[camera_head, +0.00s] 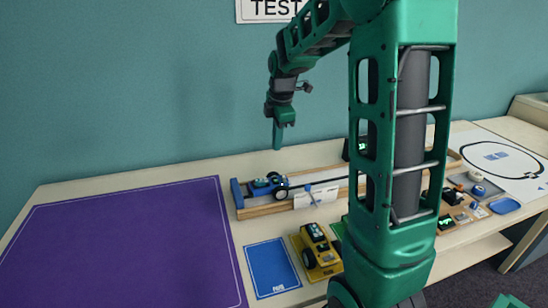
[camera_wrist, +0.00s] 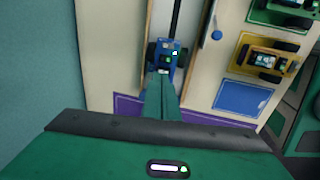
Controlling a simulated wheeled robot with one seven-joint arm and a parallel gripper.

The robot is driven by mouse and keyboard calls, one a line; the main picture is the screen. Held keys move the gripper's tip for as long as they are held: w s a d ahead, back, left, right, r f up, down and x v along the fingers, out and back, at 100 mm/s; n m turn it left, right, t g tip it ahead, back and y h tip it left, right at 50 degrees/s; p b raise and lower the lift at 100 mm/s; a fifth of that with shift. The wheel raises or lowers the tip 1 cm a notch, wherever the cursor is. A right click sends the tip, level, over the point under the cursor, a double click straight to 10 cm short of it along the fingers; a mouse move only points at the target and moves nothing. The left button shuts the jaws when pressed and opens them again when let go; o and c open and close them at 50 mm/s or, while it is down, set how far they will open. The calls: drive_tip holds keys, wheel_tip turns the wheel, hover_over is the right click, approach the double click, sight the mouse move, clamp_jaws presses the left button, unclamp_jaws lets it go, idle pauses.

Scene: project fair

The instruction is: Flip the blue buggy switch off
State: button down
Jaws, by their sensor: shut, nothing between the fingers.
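The blue buggy (camera_head: 262,184) stands at the left end of a wooden track (camera_head: 290,205) on the table, close to a blue end block. In the wrist view the blue buggy (camera_wrist: 166,50) shows dark wheels and a small bright green spot on top; its switch is too small to read. My gripper (camera_head: 277,146) points down with its fingers together and empty, in the air above the buggy, with a clear gap in the head view. In the wrist view my gripper's fingertips (camera_wrist: 163,78) overlap the buggy's near end, hiding part of it.
A yellow buggy (camera_head: 311,257) stands in front of the track, beside a blue mat (camera_head: 270,270). A white card (camera_head: 316,196) stands at the track's front. A purple mat (camera_head: 130,250) lies bare at left. Small parts and a blue tray (camera_head: 505,206) lie at right. The wall is behind.

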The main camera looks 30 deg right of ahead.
sight(274, 178)
drive_tip(key=f, duration=0.4)
drive_tip(key=w+f, duration=0.1)
drive_tip(key=f, duration=0.3)
drive_tip(key=w+f, duration=0.1)
drive_tip(key=f, duration=0.4)
drive_tip(key=shift+w+d, duration=0.15)
drive_tip(key=shift+d, duration=0.2)
